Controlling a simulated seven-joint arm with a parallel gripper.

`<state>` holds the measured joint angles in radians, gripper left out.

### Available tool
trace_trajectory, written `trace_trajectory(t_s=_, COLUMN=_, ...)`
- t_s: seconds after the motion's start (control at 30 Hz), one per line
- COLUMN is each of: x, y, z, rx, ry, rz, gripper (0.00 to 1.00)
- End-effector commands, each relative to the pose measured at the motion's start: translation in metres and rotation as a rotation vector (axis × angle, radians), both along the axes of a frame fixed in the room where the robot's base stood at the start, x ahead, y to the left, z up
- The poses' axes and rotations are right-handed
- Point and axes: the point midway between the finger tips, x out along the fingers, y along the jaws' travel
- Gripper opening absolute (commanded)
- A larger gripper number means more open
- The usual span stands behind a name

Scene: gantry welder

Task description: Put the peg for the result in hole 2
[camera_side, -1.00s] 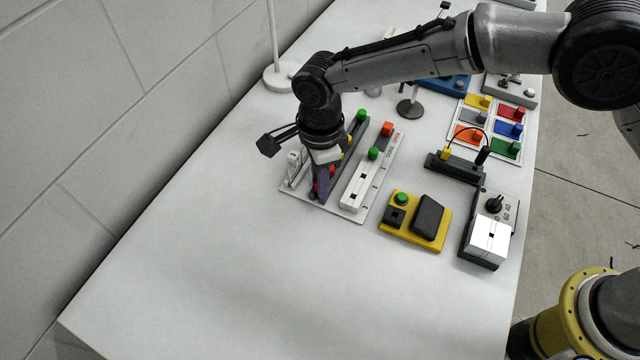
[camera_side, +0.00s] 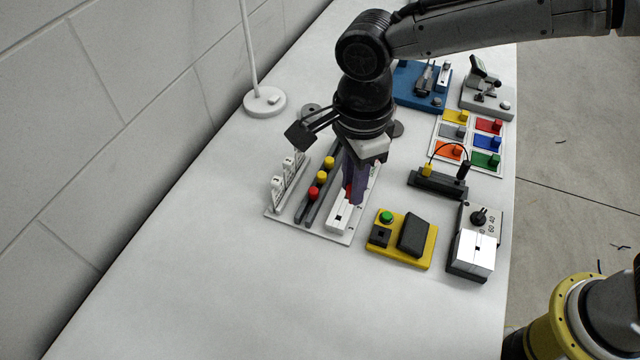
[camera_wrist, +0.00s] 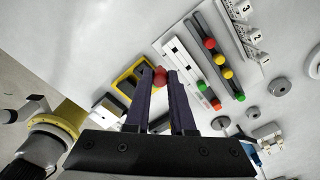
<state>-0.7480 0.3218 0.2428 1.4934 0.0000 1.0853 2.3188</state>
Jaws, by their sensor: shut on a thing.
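My gripper (camera_side: 356,190) is shut on a red peg (camera_wrist: 160,76), which shows between the fingertips in the wrist view. In the side view the fingers are over the white holed strip (camera_side: 336,219) and hide much of it. The strip has dark square holes along it (camera_wrist: 175,52); I cannot tell that the peg is in any of them. The dark peg rail (camera_side: 306,211) beside it holds a red peg (camera_side: 313,191), yellow pegs (camera_side: 323,175) and, in the wrist view, a green peg (camera_wrist: 240,97).
Green (camera_wrist: 202,86) and orange-red (camera_wrist: 216,104) knobs stand at the strip's end. Numbered white tags (camera_side: 277,187) stand left of the rail. A yellow unit with a green button (camera_side: 386,217) is close to the right. The table's front is clear.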

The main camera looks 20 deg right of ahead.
Motion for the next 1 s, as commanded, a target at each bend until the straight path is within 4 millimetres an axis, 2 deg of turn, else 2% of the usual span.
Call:
trace_trajectory(t_s=0.2, x=-0.027, y=-0.025, z=0.017, rx=0.002, ry=-0.002, rz=0.0, gripper=0.0)
trace_trajectory(t_s=0.37, x=-0.037, y=-0.034, z=0.023, rx=0.001, ry=-0.001, rz=0.002, gripper=0.0)
trace_trajectory(t_s=0.47, x=-0.036, y=-0.033, z=0.027, rx=0.002, ry=-0.002, rz=0.025, gripper=0.0)
trace_trajectory(t_s=0.57, x=-0.02, y=-0.025, z=0.027, rx=0.0, ry=-0.001, rz=0.051, gripper=0.0)
trace_trajectory(t_s=0.8, x=0.042, y=-0.019, z=-0.005, rx=-0.002, ry=0.002, rz=0.046, gripper=0.0)
trace_trajectory(t_s=0.9, x=0.058, y=-0.023, z=-0.02, rx=-0.001, ry=0.001, rz=0.024, gripper=0.0)
trace_trajectory(t_s=1.0, x=0.064, y=-0.029, z=-0.03, rx=0.0, ry=0.0, rz=0.007, gripper=0.0)
